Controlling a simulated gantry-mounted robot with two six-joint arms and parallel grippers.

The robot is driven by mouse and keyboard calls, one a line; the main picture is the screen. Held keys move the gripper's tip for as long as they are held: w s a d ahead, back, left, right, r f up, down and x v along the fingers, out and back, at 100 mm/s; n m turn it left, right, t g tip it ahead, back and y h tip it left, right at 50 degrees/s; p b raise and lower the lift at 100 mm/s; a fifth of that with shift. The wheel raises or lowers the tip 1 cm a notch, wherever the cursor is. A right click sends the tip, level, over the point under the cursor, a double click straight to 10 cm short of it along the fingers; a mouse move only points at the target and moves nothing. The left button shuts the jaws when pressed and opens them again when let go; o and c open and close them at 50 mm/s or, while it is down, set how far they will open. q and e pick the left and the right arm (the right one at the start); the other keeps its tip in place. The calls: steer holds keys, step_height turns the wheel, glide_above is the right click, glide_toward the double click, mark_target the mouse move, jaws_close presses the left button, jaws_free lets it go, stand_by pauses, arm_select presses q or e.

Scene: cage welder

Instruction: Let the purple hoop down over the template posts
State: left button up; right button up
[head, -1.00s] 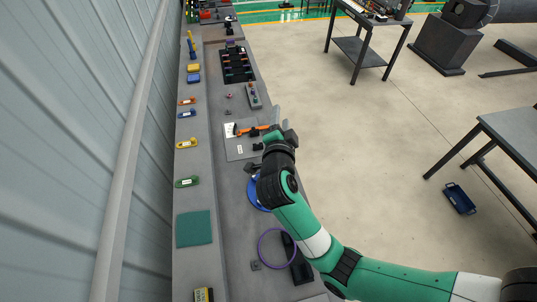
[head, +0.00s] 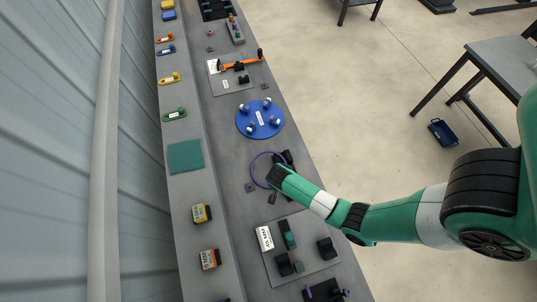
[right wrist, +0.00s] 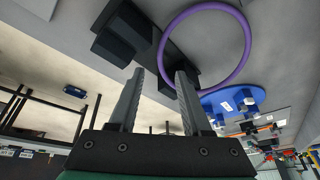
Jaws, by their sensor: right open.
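The purple hoop (head: 251,168) lies by a black holder (head: 288,158) on the bench. In the right wrist view the hoop (right wrist: 249,42) overlaps the black holder (right wrist: 125,35). The round blue template (head: 243,121) is just beyond the hoop, with several pale-topped posts standing around a label; the hoop is apart from it. The template also shows in the right wrist view (right wrist: 240,92). My right gripper (head: 272,190) is low over the near side of the hoop. In its wrist view its fingers (right wrist: 157,88) are spread and empty. My left gripper is out of view.
A grey plate with dark blocks (head: 318,266) lies nearer me. A plate with an orange clamp (head: 228,82) is beyond the template. Open floor lies right of the bench.

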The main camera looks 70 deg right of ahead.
steer(key=shift+x, duration=0.85)
steer(key=b+x, duration=0.2)
steer(key=x, duration=0.3)
steer(key=shift+d, duration=0.15)
steer(key=shift+r, duration=0.1)
jaws_close()
stand_by(0.5)
